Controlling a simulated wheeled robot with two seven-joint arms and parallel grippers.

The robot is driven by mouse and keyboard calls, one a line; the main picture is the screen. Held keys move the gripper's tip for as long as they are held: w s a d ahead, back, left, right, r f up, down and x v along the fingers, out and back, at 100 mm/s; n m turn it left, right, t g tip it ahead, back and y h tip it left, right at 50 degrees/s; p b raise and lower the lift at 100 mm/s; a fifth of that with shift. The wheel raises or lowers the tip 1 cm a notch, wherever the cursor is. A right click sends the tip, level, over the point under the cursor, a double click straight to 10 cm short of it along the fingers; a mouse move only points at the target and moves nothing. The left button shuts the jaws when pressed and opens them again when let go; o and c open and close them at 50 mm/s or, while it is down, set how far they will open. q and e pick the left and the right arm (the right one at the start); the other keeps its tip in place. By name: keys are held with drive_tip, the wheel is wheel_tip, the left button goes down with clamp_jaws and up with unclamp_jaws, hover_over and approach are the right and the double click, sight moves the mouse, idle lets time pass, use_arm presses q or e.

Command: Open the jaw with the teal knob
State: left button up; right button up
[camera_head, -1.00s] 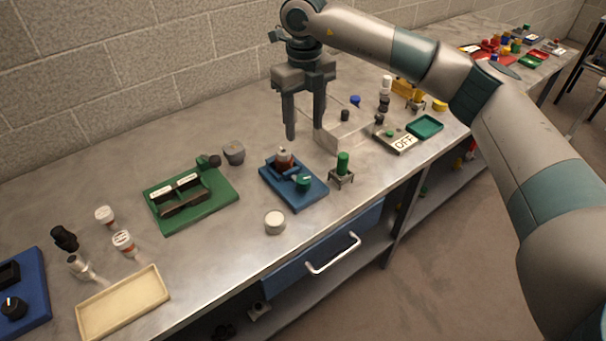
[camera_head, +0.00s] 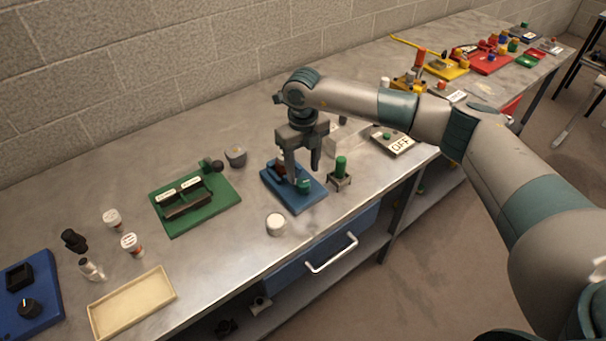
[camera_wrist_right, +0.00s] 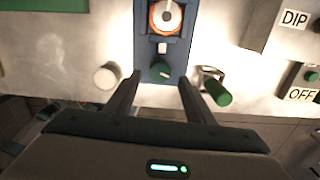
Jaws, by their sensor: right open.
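The teal knob (camera_head: 304,185) sits on a blue base plate (camera_head: 310,203) near the table's front edge. In the right wrist view the teal knob (camera_wrist_right: 160,69) lies between and beyond the fingertips, at the near end of the blue plate (camera_wrist_right: 176,55). A round orange and white part (camera_wrist_right: 166,16) sits on the same plate; in the head view my gripper partly hides it. My right gripper (camera_head: 303,175) is open, points down above the plate and is close to the knob. No contact can be made out. My left gripper is not in view.
A green cylinder on a small stand (camera_head: 341,168) is close on the right. A white round cap (camera_head: 276,224) is in front-left. A green board (camera_head: 197,204) lies left, an OFF box (camera_head: 393,142) right. Bare table lies between the cap and green board.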

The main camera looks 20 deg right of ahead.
sight(303, 182)
drive_tip(key=shift+f+p, duration=0.75)
drive_tip(key=shift+f, duration=1.8)
